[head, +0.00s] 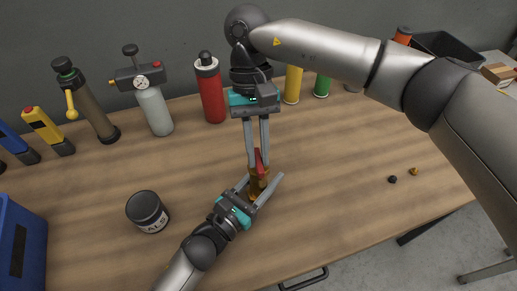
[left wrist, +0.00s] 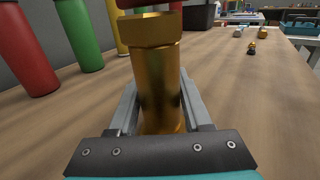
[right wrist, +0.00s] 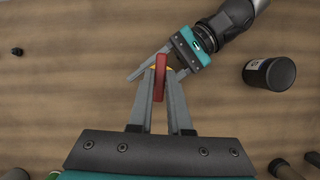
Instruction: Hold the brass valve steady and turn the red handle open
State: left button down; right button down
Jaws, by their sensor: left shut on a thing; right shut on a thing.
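The brass valve (head: 258,184) stands upright on the wooden table in the head view. It fills the middle of the left wrist view (left wrist: 160,75). My left gripper (head: 262,187) is shut on the valve body, one finger on each side, low near the table. The red handle (head: 260,162) sits on top of the valve and shows edge-on in the right wrist view (right wrist: 161,78). My right gripper (head: 258,163) comes down from above and is shut on the red handle, with a finger on each side. The valve's lower part is partly hidden by my left gripper.
A dark jar (head: 148,211) stands left of my left gripper. Bottles, a red cylinder (head: 210,88) and a gauge pump (head: 152,100) line the back. A blue bin (head: 20,245) is at the left. Two small fittings (head: 392,180) lie on the clear right side.

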jog(key=shift+n, duration=0.6)
jog(key=shift+h, duration=0.3)
jog(key=c, duration=0.8)
grip_release()
jog(key=shift+c, duration=0.2)
jog(key=v, duration=1.2)
jog(key=shift+s, duration=0.15)
pick_arm(q)
jog(key=shift+c, duration=1.3)
grip_release()
